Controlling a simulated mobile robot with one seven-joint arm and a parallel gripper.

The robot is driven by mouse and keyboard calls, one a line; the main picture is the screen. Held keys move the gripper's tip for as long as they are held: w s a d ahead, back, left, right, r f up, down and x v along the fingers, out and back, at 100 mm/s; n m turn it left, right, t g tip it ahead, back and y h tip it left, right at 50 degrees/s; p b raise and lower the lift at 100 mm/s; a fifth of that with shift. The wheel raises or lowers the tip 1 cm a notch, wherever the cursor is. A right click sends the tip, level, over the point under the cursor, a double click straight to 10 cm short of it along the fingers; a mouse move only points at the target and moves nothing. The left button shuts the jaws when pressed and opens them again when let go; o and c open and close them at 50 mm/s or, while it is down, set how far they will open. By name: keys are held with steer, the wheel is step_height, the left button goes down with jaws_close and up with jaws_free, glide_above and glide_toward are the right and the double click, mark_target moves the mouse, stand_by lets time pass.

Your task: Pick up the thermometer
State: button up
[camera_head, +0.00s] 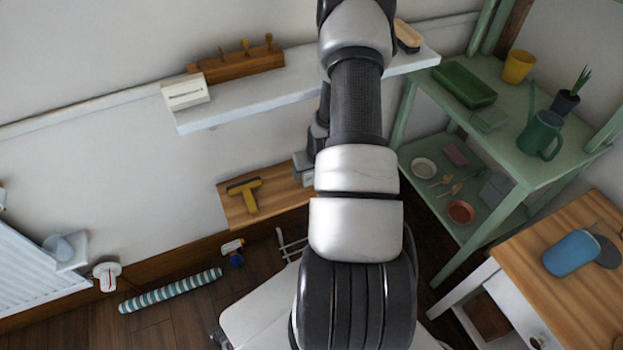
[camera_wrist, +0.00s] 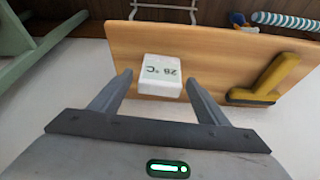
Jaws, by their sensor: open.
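The thermometer is a small white block (camera_wrist: 160,77) with "°C" and digits on its face. It sits on a wooden shelf (camera_wrist: 215,45) near the shelf's edge in the wrist view. My gripper (camera_wrist: 157,84) is open, with one finger on each side of the thermometer and visible gaps between. I cannot tell how far the fingertips reach along it. In the head view my arm covers much of this spot, with my gripper (camera_head: 303,166) partly showing over the wooden shelf (camera_head: 282,203).
A yellow-handled squeegee (camera_head: 245,193) lies on the same shelf, beside the thermometer. A white shelf (camera_head: 240,105) above holds a white box (camera_head: 185,92) and a wooden peg rack (camera_head: 238,66). A green shelving unit (camera_head: 515,125) stands to the right.

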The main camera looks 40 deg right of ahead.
steer(key=c, duration=1.1)
steer(key=shift+c, duration=0.2)
